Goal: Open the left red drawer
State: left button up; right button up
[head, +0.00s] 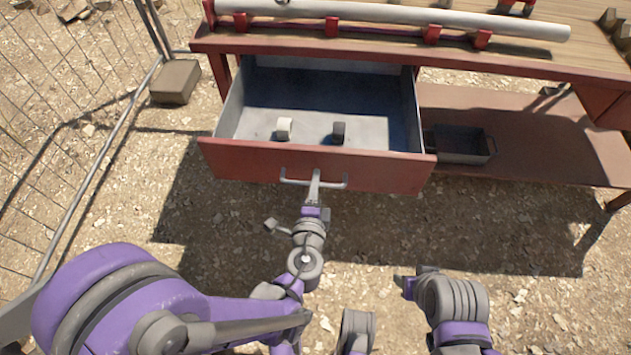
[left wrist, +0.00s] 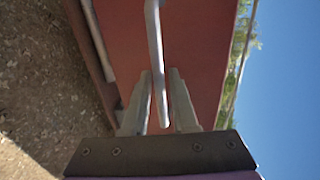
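The left red drawer (head: 320,167) is pulled well out from under the table, so its grey inside shows in the head view. Its red front (left wrist: 200,40) fills much of the left wrist view. The grey bar handle (head: 290,180) runs across the front, and it also shows between the fingers in the left wrist view (left wrist: 155,50). My left gripper (head: 315,182) is at the middle of the handle, with its fingers (left wrist: 159,90) close on either side of the bar. My right gripper (head: 405,285) is low, apart from the drawer; its fingers are not clear.
A white roll (head: 284,130) and a dark roll (head: 338,132) lie in the drawer. A white pipe (head: 400,14) lies on the table (head: 550,65). A grey tray (head: 462,145) sits on the lower shelf (head: 570,150). A wire fence (head: 60,120) and a block (head: 175,82) stand at left.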

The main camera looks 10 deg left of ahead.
pick_arm(q)
jog(key=p+v, duration=0.1)
jog(key=v, duration=1)
pick_arm(e)
jog(key=shift+s+r, duration=0.1)
jog(key=shift+r, duration=0.55)
pick_arm(q)
jog(key=shift+w, duration=0.1)
jog(key=s+a+f+n+g+y, duration=0.1)
jog(key=s+a+f+n+g, duration=0.15)
jog(key=a+n+g, duration=0.35)
jog(key=s+a+f+n+g+y, duration=0.15)
jog(key=s+a+n+g, duration=0.25)
jog(key=a+n, duration=0.5)
notch_tip(320, 180, up, 26)
jog(key=s+d+n+h+p, duration=0.1)
jog(key=s+n+h+p, duration=0.1)
jog(key=p, duration=2)
jog(key=shift+d+n, duration=0.35)
jog(key=shift+n, duration=0.15)
pick_arm(e)
notch_tip(320, 180, up, 25)
jog(key=w+t, duration=0.1)
jog(key=shift+r, duration=0.15)
